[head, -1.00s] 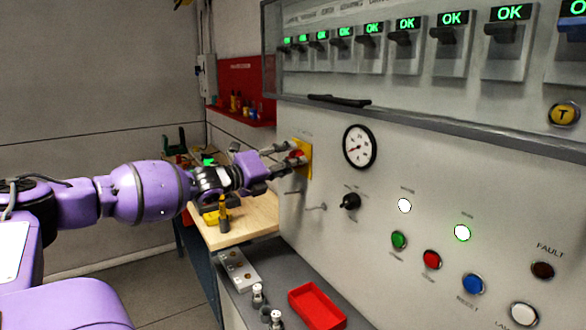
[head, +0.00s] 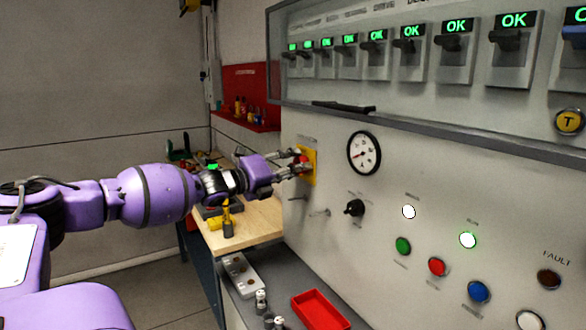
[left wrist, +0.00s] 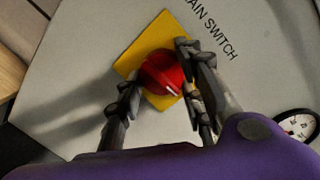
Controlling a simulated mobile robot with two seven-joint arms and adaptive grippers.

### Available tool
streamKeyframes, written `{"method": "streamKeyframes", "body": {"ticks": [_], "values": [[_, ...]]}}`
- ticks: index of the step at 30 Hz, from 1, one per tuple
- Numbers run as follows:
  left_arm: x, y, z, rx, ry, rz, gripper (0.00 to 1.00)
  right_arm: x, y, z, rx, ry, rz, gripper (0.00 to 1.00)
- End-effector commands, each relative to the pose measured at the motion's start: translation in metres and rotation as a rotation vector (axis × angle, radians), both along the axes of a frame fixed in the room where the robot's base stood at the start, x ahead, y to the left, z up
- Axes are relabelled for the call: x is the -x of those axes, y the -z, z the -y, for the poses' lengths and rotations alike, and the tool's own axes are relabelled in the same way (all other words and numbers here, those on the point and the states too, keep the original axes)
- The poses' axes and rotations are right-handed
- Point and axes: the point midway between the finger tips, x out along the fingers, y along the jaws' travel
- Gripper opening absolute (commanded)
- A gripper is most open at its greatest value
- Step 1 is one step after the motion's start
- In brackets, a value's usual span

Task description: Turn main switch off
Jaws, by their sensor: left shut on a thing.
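The main switch is a round red knob (left wrist: 160,71) with a white mark, on a yellow square plate (left wrist: 137,55) under the printed words "MAIN SWITCH". In the head view the yellow plate (head: 312,167) is on the left part of the grey panel. My left gripper (left wrist: 163,84) has its fingers on either side of the red knob and is shut on it. In the head view my left gripper (head: 290,164) reaches the knob from the left and partly hides it. The white mark points to the lower right in the wrist view. My right gripper is not in view.
A gauge (head: 364,153) and a black selector knob (head: 355,208) are right of the switch. A wooden bench top (head: 245,238) and a red tray (head: 319,310) lie lower down. Lit "OK" breakers (head: 456,45) line the top.

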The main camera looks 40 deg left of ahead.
Motion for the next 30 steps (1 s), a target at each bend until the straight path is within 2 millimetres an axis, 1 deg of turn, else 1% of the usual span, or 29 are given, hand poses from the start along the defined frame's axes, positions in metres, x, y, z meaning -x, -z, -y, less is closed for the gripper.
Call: {"method": "streamKeyframes", "body": {"ticks": [8, 15, 30], "values": [[0.001, 0.0, 0.0, 0.166, -0.003, -0.052, 0.09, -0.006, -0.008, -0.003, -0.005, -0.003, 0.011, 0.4], [0.001, 0.001, 0.0, 0.377, -0.003, -0.115, 0.09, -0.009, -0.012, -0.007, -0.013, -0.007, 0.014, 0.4], [0.002, 0.005, 0.002, 0.834, -0.005, -0.253, 0.09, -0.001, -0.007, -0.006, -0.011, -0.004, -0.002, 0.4]]}}
